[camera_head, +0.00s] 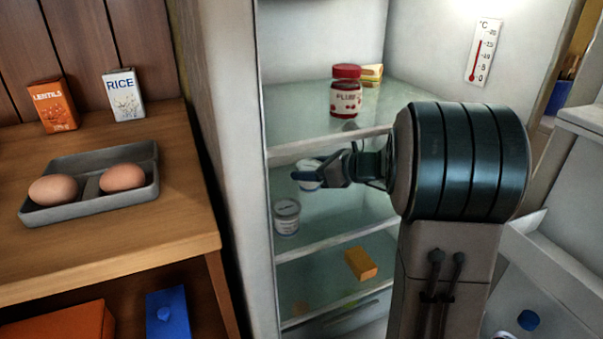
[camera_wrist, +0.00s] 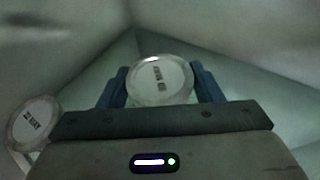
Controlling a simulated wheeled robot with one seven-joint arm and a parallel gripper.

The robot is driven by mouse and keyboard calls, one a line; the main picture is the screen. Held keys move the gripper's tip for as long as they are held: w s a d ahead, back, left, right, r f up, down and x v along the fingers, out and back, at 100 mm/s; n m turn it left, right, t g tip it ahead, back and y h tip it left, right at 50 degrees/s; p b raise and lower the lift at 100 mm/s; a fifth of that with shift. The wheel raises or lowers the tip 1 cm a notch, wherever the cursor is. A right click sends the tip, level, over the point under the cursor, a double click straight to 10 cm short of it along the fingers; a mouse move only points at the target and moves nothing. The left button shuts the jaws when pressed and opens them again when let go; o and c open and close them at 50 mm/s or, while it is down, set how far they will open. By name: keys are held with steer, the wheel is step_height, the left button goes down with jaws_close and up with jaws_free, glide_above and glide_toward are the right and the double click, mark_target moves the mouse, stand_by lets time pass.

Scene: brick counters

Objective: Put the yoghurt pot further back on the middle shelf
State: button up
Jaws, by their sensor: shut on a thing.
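A white pot (camera_head: 310,183) with a pale round lid is inside the fridge at middle-shelf level, partly hidden by my gripper (camera_head: 308,172). In the wrist view its lid (camera_wrist: 160,82) lies between the two blue fingers of my gripper (camera_wrist: 160,76), which are shut on it. I cannot tell whether its base touches the middle shelf (camera_head: 345,224). A second, similar white pot (camera_head: 286,217) stands upright on that shelf, nearer the front left; its lid (camera_wrist: 33,122) shows at the left of the wrist view. The print on the lids is too small to read surely.
A yellow block (camera_head: 361,264) lies on the shelf below. The fridge's side wall (camera_head: 235,150) is left of the pots. An egg tray (camera_head: 90,205) lies on the wooden counter.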

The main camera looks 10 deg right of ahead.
steer(key=b+x, duration=0.1)
steer(key=x, duration=0.2)
steer(key=shift+w+a, duration=0.1)
steer(key=shift+a, duration=0.05)
steer(key=shift+f, duration=0.2)
steer(key=shift+f+b, duration=0.1)
steer(key=shift+b, duration=0.25)
steer(key=o, duration=1.1)
steer(key=shift+f, duration=0.1)
steer(key=shift+r, duration=0.25)
steer(key=p+v, duration=0.3)
steer(key=v, duration=0.3)
steer(key=shift+s+d, duration=0.2)
steer(key=shift+d, duration=0.1)
steer(key=shift+s+d+r, duration=0.1)
steer(key=shift+s+d, duration=0.2)
steer(key=shift+s, duration=0.1)
